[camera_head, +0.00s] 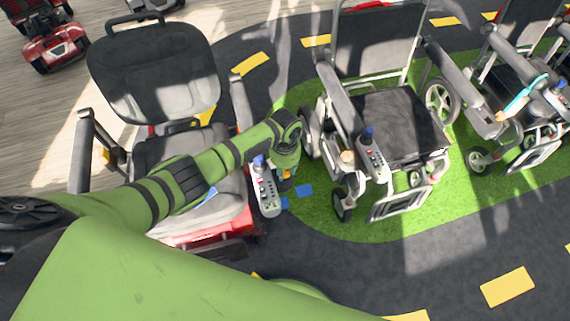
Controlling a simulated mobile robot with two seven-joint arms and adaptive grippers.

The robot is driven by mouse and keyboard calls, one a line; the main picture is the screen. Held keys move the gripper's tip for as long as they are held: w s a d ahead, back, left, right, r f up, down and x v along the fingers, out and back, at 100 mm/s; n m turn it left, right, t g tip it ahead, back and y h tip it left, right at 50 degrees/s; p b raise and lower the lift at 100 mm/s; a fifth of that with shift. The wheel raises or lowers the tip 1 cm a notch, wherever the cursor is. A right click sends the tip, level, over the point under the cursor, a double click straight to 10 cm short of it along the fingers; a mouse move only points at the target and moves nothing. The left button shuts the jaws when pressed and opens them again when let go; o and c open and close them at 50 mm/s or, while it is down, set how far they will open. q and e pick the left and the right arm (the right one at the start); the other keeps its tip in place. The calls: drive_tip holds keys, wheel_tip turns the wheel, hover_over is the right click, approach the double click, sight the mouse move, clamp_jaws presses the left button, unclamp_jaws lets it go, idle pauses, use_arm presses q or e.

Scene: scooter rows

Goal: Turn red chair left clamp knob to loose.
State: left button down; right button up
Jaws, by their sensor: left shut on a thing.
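The red chair (160,68) stands at the left, with a dark grey padded back and seat over a red base, facing me. Its control panel (265,188) with a blue-topped joystick sits at the front of the armrest on the picture's right. My left gripper (286,176) points down just right of that panel, at the outer side of the armrest. Its fingers are shut on a small part there, apparently the left clamp knob. The knob itself is hidden by the gripper, so its turn position cannot be seen. My right gripper is not in view.
A grey wheelchair (402,125) with its own panel (372,158) stands close right of my left gripper. Another wheelchair (520,85) stands farther right. A red scooter (45,40) is at the far upper left. Dark floor with yellow dashes (507,287) is clear in front.

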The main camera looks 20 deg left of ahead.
sight(285, 171)
use_arm(q)
drive_tip(key=shift+s+n+p, duration=0.1)
drive_tip(key=shift+n+p, duration=0.65)
drive_tip(key=shift+n, duration=0.95)
drive_tip(key=c, duration=0.9)
unclamp_jaws()
drive_tip(key=shift+r, duration=0.1)
drive_tip(key=shift+r, duration=0.3)
wheel_tip(285, 171, up, 11)
drive_tip(key=shift+r, duration=0.1)
